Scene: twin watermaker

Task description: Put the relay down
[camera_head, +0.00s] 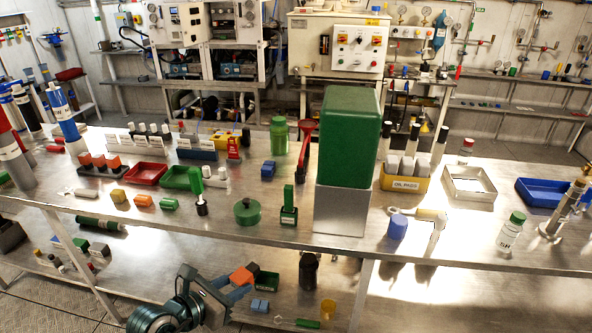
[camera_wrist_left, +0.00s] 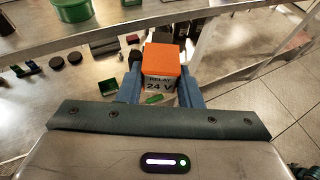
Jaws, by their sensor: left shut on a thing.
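The relay (camera_head: 242,275) is a small block with an orange top. In the left wrist view the relay (camera_wrist_left: 161,62) shows a pale label reading "RELAY 24 V". My left gripper (camera_head: 236,290) is shut on it, one blue finger on each side; the fingers also show in the wrist view (camera_wrist_left: 162,90). It holds the relay in front of the bench, near the lower shelf. Whether the relay touches anything below cannot be told. Several similar orange-topped blocks stand in a dark rack (camera_head: 100,171) on the bench at left. My right gripper is not in view.
The steel bench (camera_head: 270,228) is crowded, with a tall green-topped box (camera_head: 350,135) in the middle.

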